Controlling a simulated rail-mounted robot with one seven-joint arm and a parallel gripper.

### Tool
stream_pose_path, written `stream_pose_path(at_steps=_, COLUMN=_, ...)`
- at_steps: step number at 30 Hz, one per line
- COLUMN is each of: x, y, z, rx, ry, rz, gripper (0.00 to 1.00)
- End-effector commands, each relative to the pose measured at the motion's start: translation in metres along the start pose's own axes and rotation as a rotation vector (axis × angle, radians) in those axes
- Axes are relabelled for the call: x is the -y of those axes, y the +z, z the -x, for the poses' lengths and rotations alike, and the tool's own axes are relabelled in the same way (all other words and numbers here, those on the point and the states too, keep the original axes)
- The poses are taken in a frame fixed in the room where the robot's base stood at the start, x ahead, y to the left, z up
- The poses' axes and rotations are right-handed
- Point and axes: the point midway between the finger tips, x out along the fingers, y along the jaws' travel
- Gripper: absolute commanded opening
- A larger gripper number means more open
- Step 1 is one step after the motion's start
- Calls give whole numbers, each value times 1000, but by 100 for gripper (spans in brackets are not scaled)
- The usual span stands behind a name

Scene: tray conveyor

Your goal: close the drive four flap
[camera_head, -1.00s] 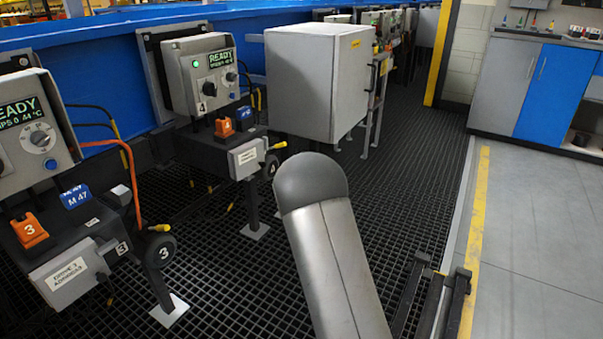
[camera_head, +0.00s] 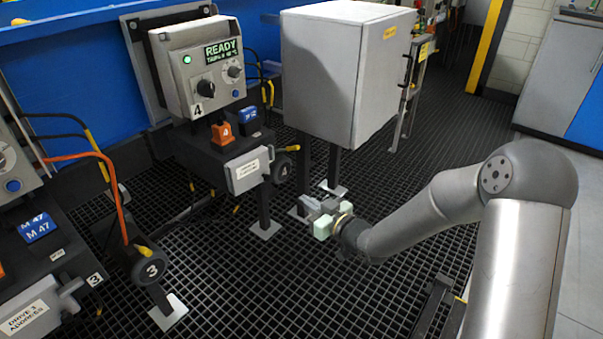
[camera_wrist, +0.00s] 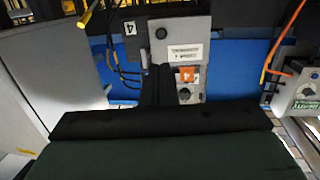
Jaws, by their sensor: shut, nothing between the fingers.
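The drive four flap (camera_head: 248,170) is a small grey-white plate with a printed label, low on the drive four unit, under the orange 4 tag (camera_head: 222,133). In the wrist view the scene is upside down, and the labelled plate (camera_wrist: 186,50) shows at the top centre with a dark round spot beside the label. I cannot tell whether the flap is fully shut or ajar. My gripper (camera_head: 308,208) is shut and empty, to the right of the flap and lower in the picture, apart from it. Its dark fingers (camera_wrist: 158,75) partly cover the unit in the wrist view.
A large grey cabinet (camera_head: 325,80) stands behind my gripper, to the right of the drive four control box (camera_head: 198,72). A black wheel marked 4 (camera_head: 282,169) and a yellow-ended cable sit beside the flap. Drive three's wheel (camera_head: 152,258) is at left. Open grating lies in front.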

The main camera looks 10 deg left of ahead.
Motion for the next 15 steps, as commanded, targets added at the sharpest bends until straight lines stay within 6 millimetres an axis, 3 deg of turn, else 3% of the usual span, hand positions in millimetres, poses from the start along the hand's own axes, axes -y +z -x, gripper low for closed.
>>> stream_pose_path(at_steps=15, x=-2, y=4, z=-103, rx=-2, ry=3, rz=1, gripper=0)
